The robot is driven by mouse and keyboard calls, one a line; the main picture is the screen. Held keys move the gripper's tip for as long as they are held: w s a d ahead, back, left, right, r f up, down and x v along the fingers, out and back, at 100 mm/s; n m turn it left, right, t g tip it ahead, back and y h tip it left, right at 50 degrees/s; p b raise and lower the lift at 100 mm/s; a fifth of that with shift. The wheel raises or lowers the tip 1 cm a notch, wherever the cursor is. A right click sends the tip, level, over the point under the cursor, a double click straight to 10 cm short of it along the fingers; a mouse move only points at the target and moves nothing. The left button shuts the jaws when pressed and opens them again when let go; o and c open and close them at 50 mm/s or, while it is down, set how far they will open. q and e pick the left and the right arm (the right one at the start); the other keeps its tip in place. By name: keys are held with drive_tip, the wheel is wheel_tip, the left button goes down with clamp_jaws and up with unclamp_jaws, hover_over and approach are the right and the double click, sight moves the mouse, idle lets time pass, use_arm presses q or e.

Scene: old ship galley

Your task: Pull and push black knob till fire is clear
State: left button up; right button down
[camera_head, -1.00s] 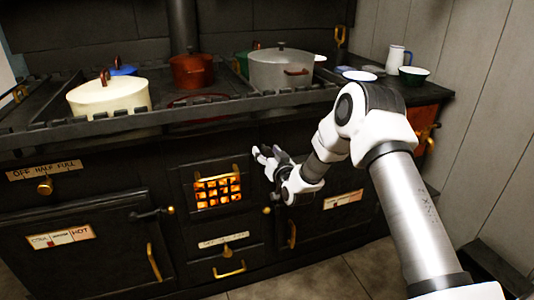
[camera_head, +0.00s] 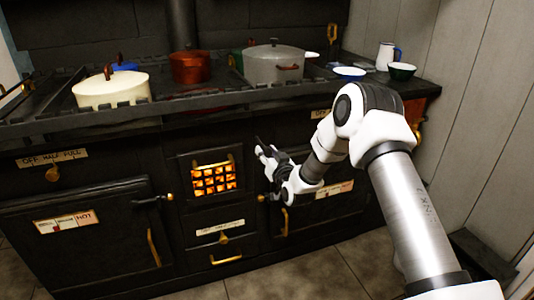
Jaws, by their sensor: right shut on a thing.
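My right gripper (camera_head: 263,153) is in front of the black stove (camera_head: 120,163), just right of and a little above the fire grate. It is shut on the black knob, a small dark piece at the fingertips that is mostly hidden by the fingers. Orange fire glows behind the grate (camera_head: 214,177) in the stove's middle. My left gripper is out of view.
A cream pot (camera_head: 112,92), a red pot (camera_head: 191,68) and a grey pot (camera_head: 273,72) stand on the stove top. Bowls and a white jug (camera_head: 386,56) stand at the right. A brass handle (camera_head: 226,260) is below the grate. The wall closes the right side.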

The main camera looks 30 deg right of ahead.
drive_tip(key=c, duration=0.7)
unclamp_jaws()
drive_tip(key=shift+s, duration=0.1)
